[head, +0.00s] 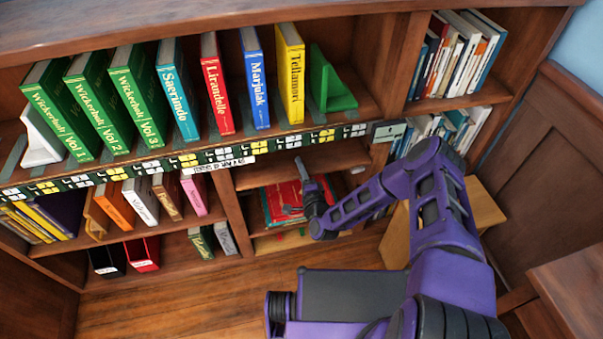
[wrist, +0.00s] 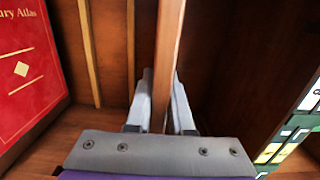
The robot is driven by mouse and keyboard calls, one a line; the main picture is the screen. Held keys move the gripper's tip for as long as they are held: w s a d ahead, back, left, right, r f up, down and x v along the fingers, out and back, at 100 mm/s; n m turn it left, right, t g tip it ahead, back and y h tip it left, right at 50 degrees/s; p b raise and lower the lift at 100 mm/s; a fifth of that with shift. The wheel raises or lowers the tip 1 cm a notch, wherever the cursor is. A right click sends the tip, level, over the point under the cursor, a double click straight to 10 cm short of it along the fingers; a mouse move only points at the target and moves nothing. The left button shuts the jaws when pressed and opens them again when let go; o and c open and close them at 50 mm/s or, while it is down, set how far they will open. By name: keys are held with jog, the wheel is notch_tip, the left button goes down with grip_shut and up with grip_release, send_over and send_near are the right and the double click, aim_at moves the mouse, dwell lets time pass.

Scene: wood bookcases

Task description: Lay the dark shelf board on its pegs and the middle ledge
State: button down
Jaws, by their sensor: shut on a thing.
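The shelf board (head: 325,156) is a brown wooden plank in the middle bay of the bookcase, below the label strip. It lies roughly level there, its front edge facing out. My gripper (head: 299,188) is shut on that front edge, one finger above and one below. In the wrist view the board (wrist: 172,45) runs edge-on between the two grey fingers of my gripper (wrist: 163,95). Light wooden strips (wrist: 88,50) run along the bay beside the board in the wrist view. The pegs cannot be made out, and I cannot tell whether the board touches any support.
The label strip (head: 225,154) crosses above the bay. Upright books (head: 130,100) fill the shelf above. A light wooden box (head: 482,212) stands right of the bay, near my arm.

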jog(key=shift+w+f, duration=0.2)
jog(key=shift+f, duration=1.1)
jog(key=shift+w+f, duration=0.15)
jog(key=shift+f, duration=1.1)
jog(key=c, duration=0.8)
grip_release()
jog(key=shift+o, duration=0.4)
jog(key=v, duration=0.7)
jog(key=shift+s, duration=0.3)
jog(key=shift+f, duration=0.1)
